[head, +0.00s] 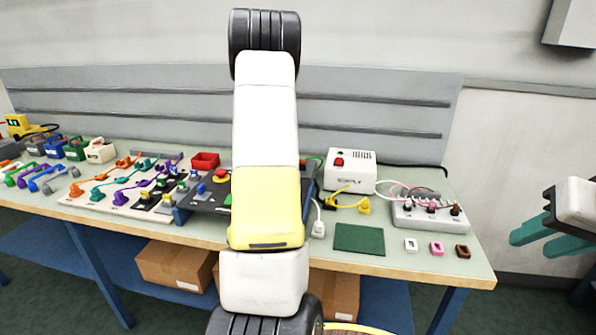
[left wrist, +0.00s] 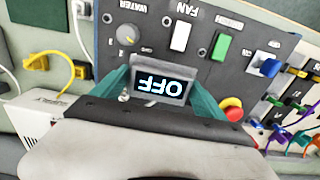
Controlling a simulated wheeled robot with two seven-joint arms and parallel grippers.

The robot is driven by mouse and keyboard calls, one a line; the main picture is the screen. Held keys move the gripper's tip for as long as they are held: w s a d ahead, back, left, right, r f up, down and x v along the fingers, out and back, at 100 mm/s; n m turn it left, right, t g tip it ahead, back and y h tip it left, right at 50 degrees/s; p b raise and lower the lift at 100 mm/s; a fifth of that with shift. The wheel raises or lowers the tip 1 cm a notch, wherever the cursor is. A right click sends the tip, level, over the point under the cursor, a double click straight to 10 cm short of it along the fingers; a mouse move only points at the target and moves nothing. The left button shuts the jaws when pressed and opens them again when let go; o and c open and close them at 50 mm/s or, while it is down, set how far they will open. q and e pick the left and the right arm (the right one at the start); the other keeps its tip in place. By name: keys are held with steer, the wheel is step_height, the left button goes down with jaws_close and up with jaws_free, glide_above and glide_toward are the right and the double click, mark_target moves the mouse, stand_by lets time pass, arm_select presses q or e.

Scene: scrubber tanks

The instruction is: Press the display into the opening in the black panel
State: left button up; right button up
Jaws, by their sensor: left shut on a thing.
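The display (left wrist: 162,87) is a small grey-framed screen reading "OFF", upside down in the left wrist view. My left gripper (left wrist: 160,95) is shut on it, one teal finger at each side. The display is over the black panel (left wrist: 150,55); the opening is hidden, and I cannot tell whether the display touches the panel. In the head view my left arm hides the display, the left gripper and much of the black panel (head: 208,198). My right gripper (head: 532,247) is at the far right, off the table, with its teal fingers apart and nothing between them.
The panel carries a dial (left wrist: 127,35), a white switch (left wrist: 181,37), a green switch (left wrist: 221,46) and a red button (left wrist: 232,108) near the left gripper. A white box (head: 351,168), a green mat (head: 359,239) and a grey socket block (head: 420,214) stand to the right.

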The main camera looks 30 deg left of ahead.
arm_select(q)
steer(key=w+a, duration=0.2)
steer(key=a, duration=0.3)
steer(key=shift+w+a, duration=0.35)
stand_by(0.8)
steer(key=shift+w+a, duration=0.25)
steer(key=shift+a, duration=0.2)
steer(key=shift+w+a, duration=0.2)
steer(key=shift+a, duration=0.25)
steer(key=shift+f, duration=0.1)
steer(key=shift+f, duration=2.7)
steer(key=shift+f, duration=0.35)
